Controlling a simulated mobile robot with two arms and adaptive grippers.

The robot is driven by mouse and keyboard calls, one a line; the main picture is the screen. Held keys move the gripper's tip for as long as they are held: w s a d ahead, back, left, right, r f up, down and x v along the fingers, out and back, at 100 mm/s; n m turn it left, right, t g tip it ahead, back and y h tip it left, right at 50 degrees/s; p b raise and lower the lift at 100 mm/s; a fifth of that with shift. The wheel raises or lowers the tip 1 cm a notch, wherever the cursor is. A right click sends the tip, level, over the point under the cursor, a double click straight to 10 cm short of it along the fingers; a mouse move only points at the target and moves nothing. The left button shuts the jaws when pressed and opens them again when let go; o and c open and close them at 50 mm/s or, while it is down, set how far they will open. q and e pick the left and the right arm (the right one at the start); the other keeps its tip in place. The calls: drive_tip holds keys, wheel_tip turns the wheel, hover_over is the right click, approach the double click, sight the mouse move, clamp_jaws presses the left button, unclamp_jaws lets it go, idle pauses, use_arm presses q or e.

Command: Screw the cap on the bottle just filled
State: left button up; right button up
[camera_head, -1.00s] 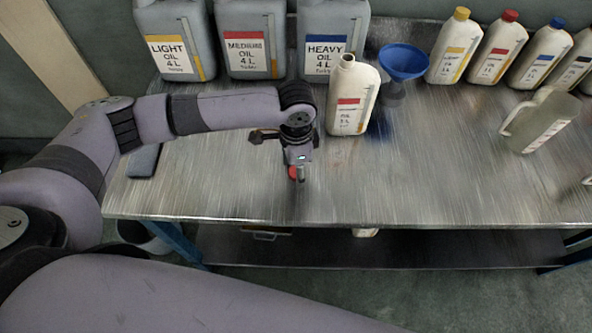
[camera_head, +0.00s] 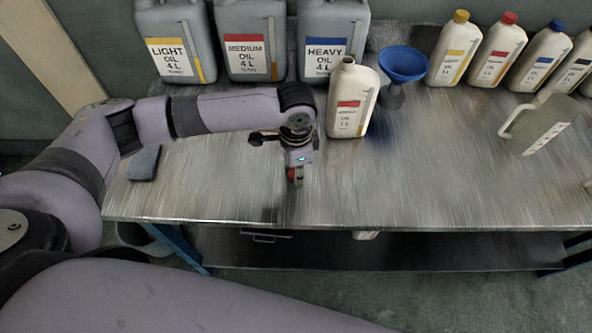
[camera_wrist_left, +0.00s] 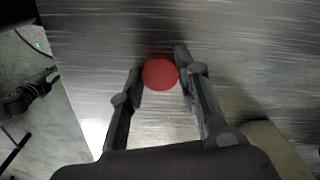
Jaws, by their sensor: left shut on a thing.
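The open bottle (camera_head: 352,97) with a red label band stands upright on the metal table, and its neck (camera_head: 347,62) has no cap on it. My left gripper (camera_head: 295,180) is left of the bottle and nearer the table's front edge, pointing down. It is shut on the red cap (camera_head: 291,174). In the left wrist view the round red cap (camera_wrist_left: 160,74) sits between the two fingertips (camera_wrist_left: 160,82). The cap's height above the table is hard to tell. My right gripper is in neither view.
Three grey oil canisters (camera_head: 249,40) stand at the back left. A blue funnel (camera_head: 404,64) rests in a stand right of the bottle. Several capped bottles (camera_head: 497,50) and a clear jug (camera_head: 540,122) are at the right. The front middle table is clear.

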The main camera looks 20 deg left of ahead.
use_arm(q)
wheel_tip(320, 180, up, 20)
idle(0.4)
drive_tip(key=shift+f, duration=0.1)
